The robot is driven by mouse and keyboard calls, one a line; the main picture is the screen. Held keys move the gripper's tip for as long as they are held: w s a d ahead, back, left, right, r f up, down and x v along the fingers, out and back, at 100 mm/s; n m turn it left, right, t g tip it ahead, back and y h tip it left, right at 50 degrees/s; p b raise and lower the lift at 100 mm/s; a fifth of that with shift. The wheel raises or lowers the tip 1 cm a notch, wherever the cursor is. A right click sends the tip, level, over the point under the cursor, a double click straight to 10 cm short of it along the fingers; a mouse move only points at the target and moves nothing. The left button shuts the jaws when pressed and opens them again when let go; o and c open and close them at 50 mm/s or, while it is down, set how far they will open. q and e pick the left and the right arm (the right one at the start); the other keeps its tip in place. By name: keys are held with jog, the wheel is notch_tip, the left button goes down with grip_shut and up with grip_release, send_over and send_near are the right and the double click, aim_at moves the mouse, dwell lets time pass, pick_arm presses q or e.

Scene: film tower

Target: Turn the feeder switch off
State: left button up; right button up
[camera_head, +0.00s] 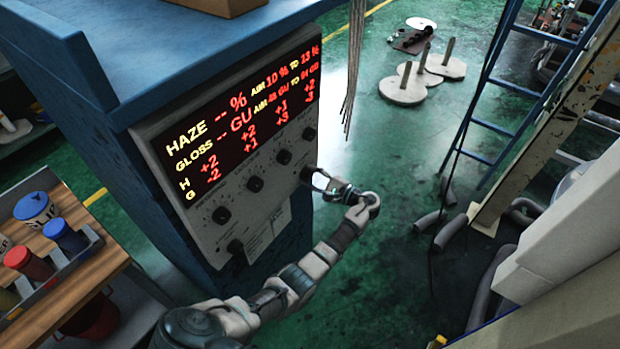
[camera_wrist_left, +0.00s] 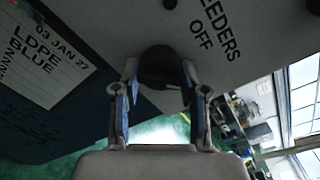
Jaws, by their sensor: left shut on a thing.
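The feeder switch is a black rotary knob (camera_head: 306,174) at the lower right corner of the grey control panel (camera_head: 205,232). It also shows in the left wrist view as a dark round knob (camera_wrist_left: 161,66), with the printed words "FEEDERS" and "OFF" beside it. My left gripper (camera_head: 316,180) is at the panel's right edge, shut on this knob. In the left wrist view its two fingers (camera_wrist_left: 160,82) stand on either side of the knob. The knob's pointer mark is not visible, so I cannot tell its setting. My right gripper is not in view.
Several other black knobs (camera_head: 255,184) sit on the panel below a lit red-and-yellow display (camera_head: 245,115). A paper label (camera_head: 268,232) is beside the lower-left knob (camera_head: 235,246). A wooden bench (camera_head: 60,275) with coloured pots stands left. A blue ladder (camera_head: 480,110) stands right. Green floor lies between.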

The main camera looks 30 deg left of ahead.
pick_arm(q)
jog(key=n+b, duration=0.1)
jog(key=n, duration=0.1)
jog(key=n+b, duration=0.2)
jog(key=n, duration=0.1)
jog(key=shift+s+d+f+n, duration=0.1)
jog(key=shift+d+f+n, duration=0.1)
jog(key=shift+f+n, duration=0.1)
jog(key=n+b, duration=0.2)
jog(key=n, duration=0.1)
jog(key=shift+n, duration=0.3)
jog(key=shift+s+r+n+b, duration=0.1)
jog(key=shift+n+b, duration=0.2)
jog(key=shift+b, duration=0.15)
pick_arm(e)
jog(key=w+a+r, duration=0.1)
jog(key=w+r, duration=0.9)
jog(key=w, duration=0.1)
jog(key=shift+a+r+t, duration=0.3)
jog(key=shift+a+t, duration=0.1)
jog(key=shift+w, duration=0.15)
pick_arm(q)
jog(key=o, duration=1.1)
jog(key=shift+r, duration=0.1)
jog(key=shift+t, duration=0.3)
jog(key=d, duration=1.2)
jog(key=shift+s+r, duration=0.2)
jog(key=shift+s, duration=0.2)
